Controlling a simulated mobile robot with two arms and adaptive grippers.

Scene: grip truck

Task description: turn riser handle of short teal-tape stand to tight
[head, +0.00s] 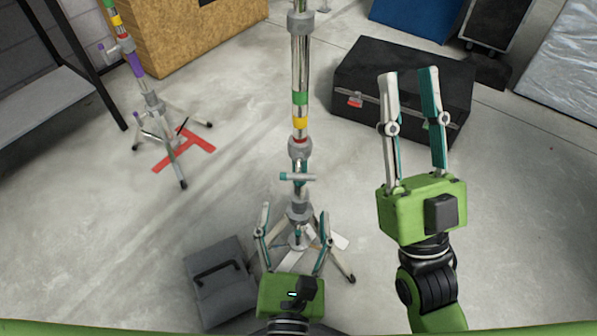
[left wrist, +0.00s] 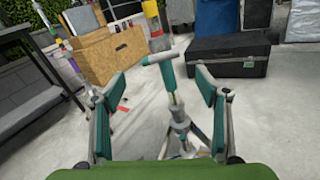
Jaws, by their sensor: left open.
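The teal-tape stand (head: 299,155) stands upright in the middle of the head view, with green, yellow and red bands above its teal tape. Its riser handle (head: 297,177) is a small T-bar with a teal end, pointing left. The handle (left wrist: 158,58) also shows in the left wrist view, ahead of the fingers and near the middle. My left gripper (head: 295,213) is open and empty, its fingers on either side of the stand's lower part in the picture, just below the handle. It appears apart from the handle. My right gripper (head: 410,73) is open and empty, to the right.
A purple-tape stand (head: 136,65) stands at the left over a red floor mark (head: 190,150). A grey case (head: 217,283) lies by the stand's legs. A black case (head: 400,80) is behind my right gripper. A wooden box (head: 190,40) stands behind.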

